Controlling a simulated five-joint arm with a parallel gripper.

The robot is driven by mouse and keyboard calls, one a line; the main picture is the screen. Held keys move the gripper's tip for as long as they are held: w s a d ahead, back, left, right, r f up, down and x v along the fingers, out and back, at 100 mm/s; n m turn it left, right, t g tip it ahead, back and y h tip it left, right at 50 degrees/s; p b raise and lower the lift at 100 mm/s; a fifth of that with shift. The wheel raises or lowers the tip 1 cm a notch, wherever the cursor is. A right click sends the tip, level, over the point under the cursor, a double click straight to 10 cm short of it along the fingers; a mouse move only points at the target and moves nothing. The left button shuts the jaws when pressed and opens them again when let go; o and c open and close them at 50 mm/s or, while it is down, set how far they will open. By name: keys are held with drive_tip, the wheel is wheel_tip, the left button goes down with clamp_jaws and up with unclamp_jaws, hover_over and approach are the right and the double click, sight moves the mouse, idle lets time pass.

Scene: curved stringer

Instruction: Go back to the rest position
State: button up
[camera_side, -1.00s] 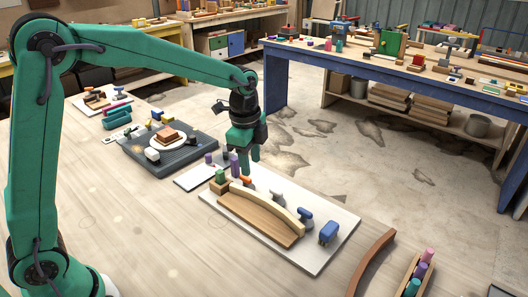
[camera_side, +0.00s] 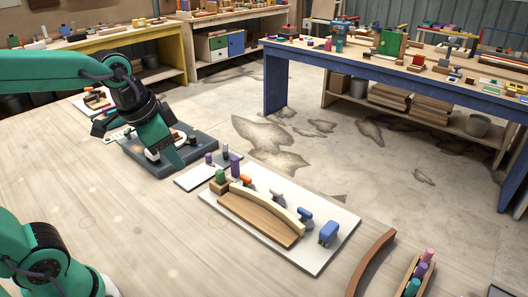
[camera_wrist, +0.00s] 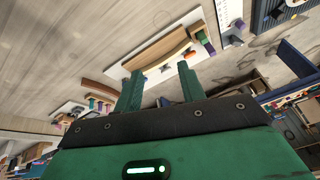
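My gripper (camera_side: 176,160) is in front of the dark grey tray in the side view, and the tray's contents are partly hidden behind it. In the wrist view my gripper (camera_wrist: 160,72) shows two green fingers well apart with nothing between them. A pale curved strip (camera_side: 287,214) lies along the curved edge of a brown wooden block (camera_side: 258,219) on a white board (camera_side: 318,263). The strip and block also show upside down in the wrist view, beyond the fingers. Small clamps stand along the strip's outer side, with a blue one (camera_side: 328,231) near the board's right end.
The dark grey tray (camera_side: 150,169) holds small parts. A small white plate (camera_side: 190,184) with purple pegs lies between tray and board. A brown curved piece (camera_side: 374,260) and a peg rack (camera_side: 407,284) are at right.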

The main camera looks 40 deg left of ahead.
drive_tip(key=s+a+f+n+t, duration=0.1)
drive_tip(key=s+n, duration=0.3)
drive_tip(key=s, duration=0.2)
drive_tip(key=shift+f, duration=0.1)
idle(1.0)
